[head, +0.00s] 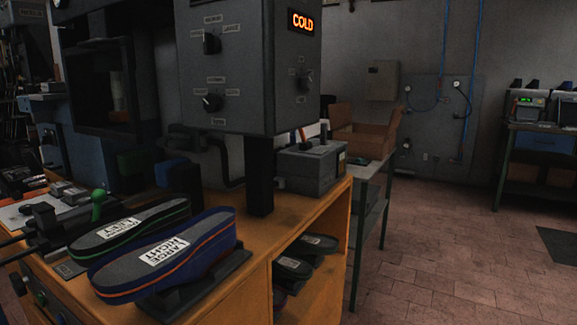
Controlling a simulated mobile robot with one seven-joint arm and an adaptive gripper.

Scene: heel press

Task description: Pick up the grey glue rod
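A grey metal box (312,168) stands at the right end of the wooden bench. A thin pale grey upright piece (323,132) stands at its top, and an orange-tipped stick (302,136) stands to the left of it. The pale piece may be the grey glue rod, but it is too small to tell. My gripper is not in this view.
A grey machine (232,95) with knobs and a lit COLD sign (303,21) overhangs the wooden bench (262,238). Two labelled soles, blue (205,248) and green-edged (150,218), lie at the front. An open cardboard box (362,142) stands behind.

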